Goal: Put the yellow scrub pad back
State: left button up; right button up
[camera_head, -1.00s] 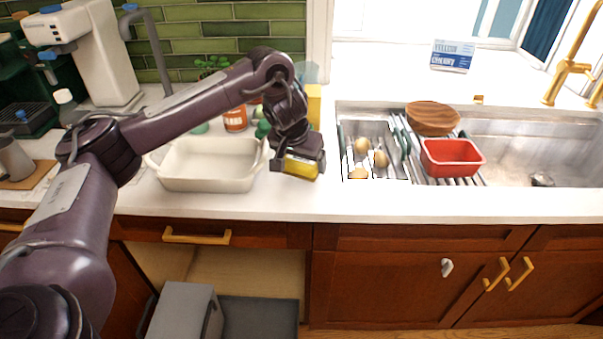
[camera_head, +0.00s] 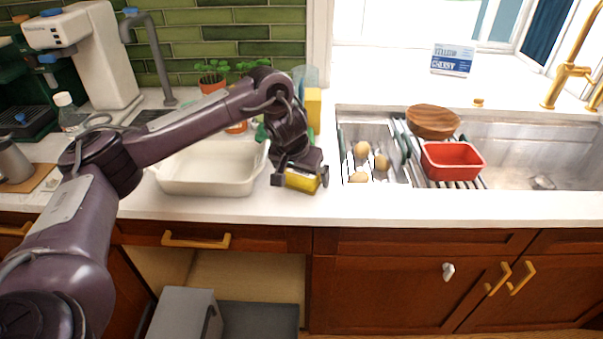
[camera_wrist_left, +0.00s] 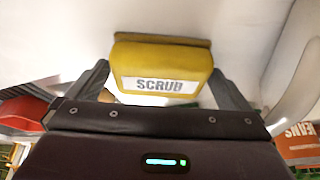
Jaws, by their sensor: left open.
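The yellow scrub pad (camera_head: 302,183) is at the counter's front, right of the white baking dish. In the left wrist view the pad (camera_wrist_left: 163,65) shows its "SCRUB" label, between my two fingers. My left gripper (camera_head: 300,181) is open around it, one finger on each side. The wrist view shows a gap beside the pad at each finger. It appears to rest on the white counter, though its underside is hidden. A blue and white sign (camera_head: 452,59) stands on the windowsill; its upper word looks like "YELLOW". My right gripper is not in view.
The baking dish (camera_head: 205,172) stands close left of my gripper. A red tub (camera_head: 452,160), a wooden bowl (camera_head: 433,121) and several roundish tan items are at the sink, right. Another yellow block (camera_head: 313,108) stands behind my wrist. The front counter strip is clear.

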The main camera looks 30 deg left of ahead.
pick_arm(q)
jog(key=p+v, duration=0.5)
jog(key=v, duration=0.7)
